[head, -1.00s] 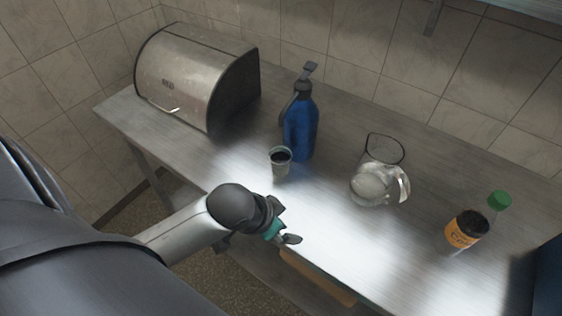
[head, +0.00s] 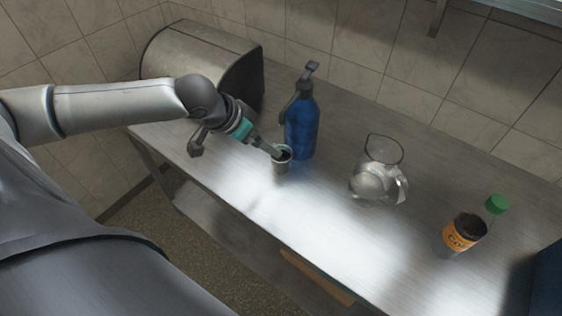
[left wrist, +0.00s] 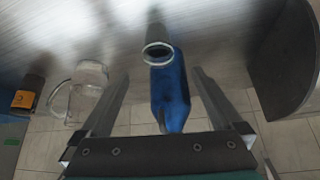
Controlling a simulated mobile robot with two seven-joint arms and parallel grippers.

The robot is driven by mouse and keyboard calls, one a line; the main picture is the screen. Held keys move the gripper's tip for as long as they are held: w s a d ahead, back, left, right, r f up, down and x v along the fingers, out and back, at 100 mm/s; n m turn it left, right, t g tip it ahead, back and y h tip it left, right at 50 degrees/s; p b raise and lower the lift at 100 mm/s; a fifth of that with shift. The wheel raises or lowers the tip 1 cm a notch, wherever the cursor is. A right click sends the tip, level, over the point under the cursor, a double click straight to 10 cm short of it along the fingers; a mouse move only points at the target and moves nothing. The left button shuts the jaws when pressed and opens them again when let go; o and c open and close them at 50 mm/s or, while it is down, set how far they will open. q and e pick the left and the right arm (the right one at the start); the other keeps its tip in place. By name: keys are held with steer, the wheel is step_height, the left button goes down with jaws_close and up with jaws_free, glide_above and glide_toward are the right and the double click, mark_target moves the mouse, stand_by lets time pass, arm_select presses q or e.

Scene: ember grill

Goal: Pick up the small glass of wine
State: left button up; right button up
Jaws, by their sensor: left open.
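The small glass (head: 281,161) with dark wine stands upright on the metal table, just in front of a blue bottle. In the left wrist view the glass (left wrist: 157,50) shows its round rim ahead of the fingers, in line with the gap between them. My left gripper (head: 272,149) is open, its fingertips close to the glass's rim from the left. From the head view I cannot tell whether a finger touches the glass. In the left wrist view the two fingers (left wrist: 158,82) stand wide apart with nothing held. My right gripper is not in view.
The blue pump bottle (head: 301,127) stands right behind the glass. A glass pitcher (head: 378,182) is to the right, and a bottle with an orange label (head: 461,233) farther right. A metal bread box (head: 190,58) is behind my arm. The table's front middle is clear.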

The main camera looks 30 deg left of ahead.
mark_target(286, 155)
arm_select(q)
steer(key=b+x, duration=0.2)
steer(key=x, duration=1.2)
steer(key=shift+d, duration=0.2)
steer(key=shift+s, duration=0.1)
steer(key=c, duration=1.5)
steer(key=shift+c, duration=0.2)
steer(key=shift+r, duration=0.2)
